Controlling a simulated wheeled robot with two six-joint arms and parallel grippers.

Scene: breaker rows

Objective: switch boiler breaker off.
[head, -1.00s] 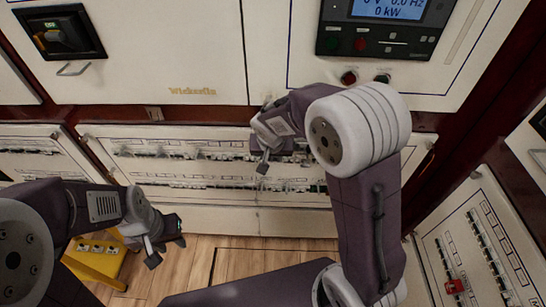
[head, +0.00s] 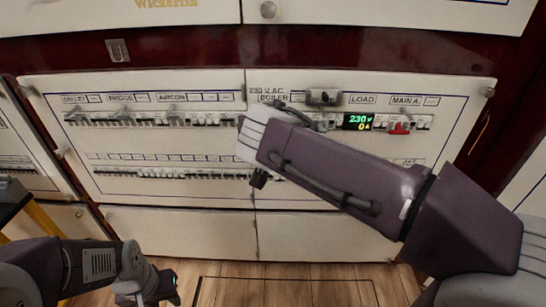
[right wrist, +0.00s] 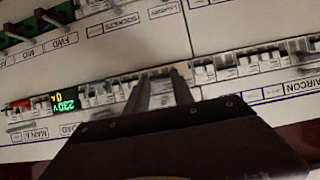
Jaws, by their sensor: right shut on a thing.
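The boiler label (head: 273,99) heads a section of the upper breaker row in the head view. The boiler breaker below it is mostly hidden behind my right arm. My right gripper (right wrist: 163,76) is at this row in the right wrist view, its two fingers close together and shut on the boiler breaker (right wrist: 152,72). The fingers hide the lever, so its position cannot be told. In the head view the arm covers most of this gripper. My left gripper (head: 150,296) is low at the left, away from the panel and partly cut off; its opening is unclear.
A green and yellow display (head: 358,122) and a red breaker lever (head: 399,129) are right of the boiler section. Labelled breakers (head: 115,120) fill the left panel. A lower breaker row (head: 160,173) runs beneath. Wooden floor (head: 290,285) is below.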

